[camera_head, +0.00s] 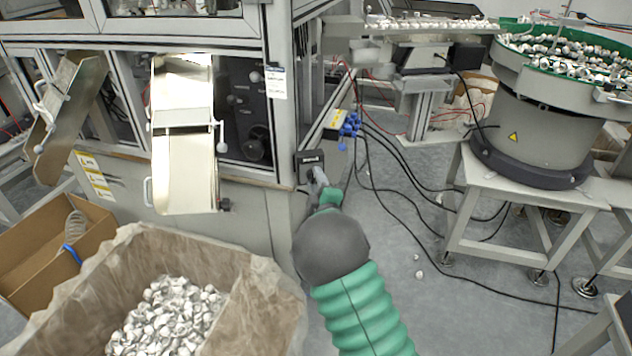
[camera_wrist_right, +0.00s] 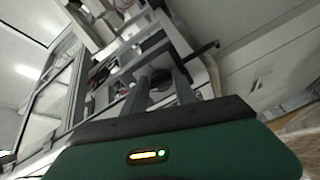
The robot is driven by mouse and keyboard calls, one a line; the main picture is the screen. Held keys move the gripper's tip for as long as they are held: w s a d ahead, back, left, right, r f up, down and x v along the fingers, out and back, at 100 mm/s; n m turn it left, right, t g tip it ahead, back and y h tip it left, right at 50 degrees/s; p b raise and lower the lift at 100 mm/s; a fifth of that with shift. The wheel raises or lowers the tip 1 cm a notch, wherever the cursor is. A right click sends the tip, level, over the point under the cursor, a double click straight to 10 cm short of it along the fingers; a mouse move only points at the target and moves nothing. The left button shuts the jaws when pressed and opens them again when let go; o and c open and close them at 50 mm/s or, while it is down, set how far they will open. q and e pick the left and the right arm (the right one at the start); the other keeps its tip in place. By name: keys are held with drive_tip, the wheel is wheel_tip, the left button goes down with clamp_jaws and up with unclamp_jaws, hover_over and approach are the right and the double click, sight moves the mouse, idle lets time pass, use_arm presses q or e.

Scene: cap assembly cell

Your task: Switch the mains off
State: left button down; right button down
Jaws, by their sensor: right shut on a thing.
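The mains switch (camera_head: 309,160) is a dark box on the front corner post of the machine in the head view. My right gripper (camera_head: 319,178) reaches up to it from below, with its fingers at the switch's lower part. It is shut on the switch's handle, which the gripper largely hides in the head view. In the right wrist view, the two dark fingers of my right gripper (camera_wrist_right: 160,82) point up towards the machine frame; I cannot tell the handle's angle there. My left gripper is not in view.
A lined box of white caps (camera_head: 170,318) stands at front left, beside an open cardboard box (camera_head: 35,250). A metal chute (camera_head: 185,170) hangs on the machine front. Black cables (camera_head: 400,200) cross the floor towards the bowl feeder (camera_head: 540,110) on the right.

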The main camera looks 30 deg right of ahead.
drive_tip(key=shift+a+f+n, duration=0.2)
drive_tip(key=shift+f+n, duration=0.2)
drive_tip(key=shift+n, duration=0.5)
drive_tip(key=shift+a, duration=0.1)
drive_tip(key=c, duration=1.4)
unclamp_jaws()
drive_tip(key=shift+o, duration=1.8)
drive_tip(key=shift+r, duration=0.15)
drive_tip(key=shift+r, duration=0.1)
drive_tip(key=p+v, duration=0.2)
drive_tip(key=v, duration=1.5)
drive_tip(key=shift+p, duration=0.3)
